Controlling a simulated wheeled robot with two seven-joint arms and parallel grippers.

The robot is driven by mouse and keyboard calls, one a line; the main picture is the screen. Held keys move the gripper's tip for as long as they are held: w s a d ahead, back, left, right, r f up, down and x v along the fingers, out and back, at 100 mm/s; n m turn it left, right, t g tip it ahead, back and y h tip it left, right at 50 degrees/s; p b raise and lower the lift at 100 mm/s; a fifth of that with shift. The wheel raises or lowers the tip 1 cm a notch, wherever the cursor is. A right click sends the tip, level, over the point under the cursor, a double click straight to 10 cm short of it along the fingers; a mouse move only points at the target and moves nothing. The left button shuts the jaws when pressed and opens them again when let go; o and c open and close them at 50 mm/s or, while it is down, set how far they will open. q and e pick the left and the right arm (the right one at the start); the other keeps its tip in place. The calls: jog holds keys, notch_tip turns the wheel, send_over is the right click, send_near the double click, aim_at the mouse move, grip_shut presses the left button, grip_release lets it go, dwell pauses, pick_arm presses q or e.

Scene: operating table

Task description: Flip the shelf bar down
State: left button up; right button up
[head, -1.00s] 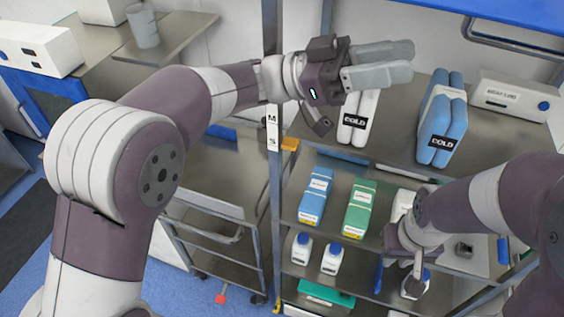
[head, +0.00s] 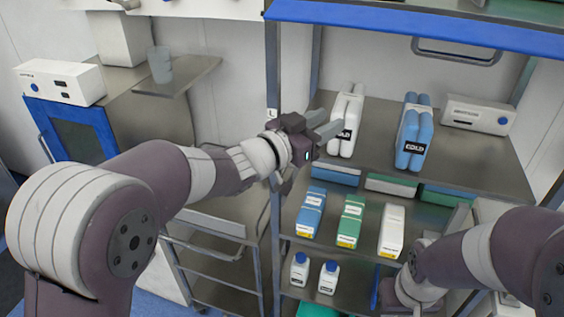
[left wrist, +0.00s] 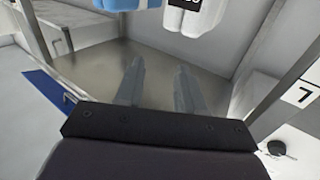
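The grey shelf bar (head: 457,52) hangs as a U-shaped handle under the blue front edge (head: 400,30) of the top shelf, at the upper right of the head view. My left gripper (head: 328,124) is at the rack's left post, below and left of the bar, clearly apart from it. Its two fingers are apart and empty, pointing toward the shelf with the cold packs; the left wrist view also shows the gap between them (left wrist: 160,88). My right gripper (head: 395,296) is low at the right, and its fingers are not clearly visible.
White cold packs (head: 346,121) stand just right of my left fingertips, with blue cold packs (head: 413,135) and a white device (head: 478,114) farther right. The rack's left post (head: 273,80) is close to my left wrist. Boxes (head: 351,222) and bottles fill the lower shelves.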

pick_arm(q)
jog(key=a+f+n+y, duration=0.3)
jog(key=a+f+y, duration=0.4)
jog(key=a+f, duration=0.1)
jog(key=shift+f+n, duration=0.3)
jog(key=shift+f, duration=0.4)
jog(key=shift+d, duration=0.1)
